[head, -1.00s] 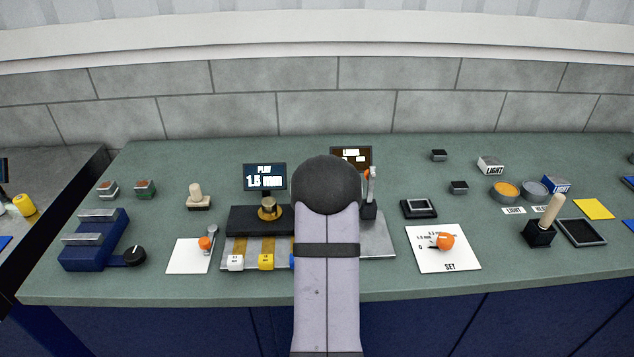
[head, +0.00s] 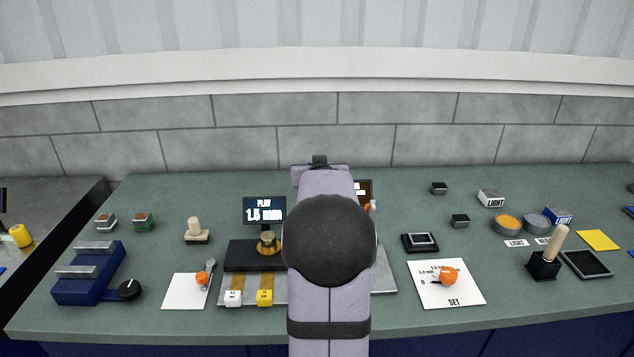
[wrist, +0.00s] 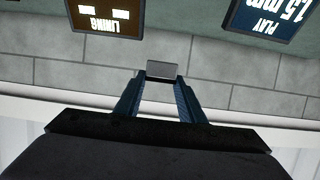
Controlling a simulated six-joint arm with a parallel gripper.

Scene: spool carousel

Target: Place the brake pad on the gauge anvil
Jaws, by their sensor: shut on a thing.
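My gripper (wrist: 161,84) is shut on a small grey block, the brake pad (wrist: 162,69), seen between its fingertips in the wrist view. The pad is held up, with the wall behind it in that view. In the head view my arm hides the gripper's fingers and the pad. The lining gauge's dark display (head: 365,189) peeks out right of my arm, and also shows in the wrist view (wrist: 106,17). Its grey base plate (head: 384,277) is partly covered by my arm. The gauge anvil is hidden behind my arm.
Left of my arm stands the play gauge with its display (head: 264,210) reading 1.5 mm. A white SET card (head: 462,296) with an orange knob lies right. Small blocks, round tins (head: 506,224) and a wooden-handled stamp (head: 545,262) stand farther right.

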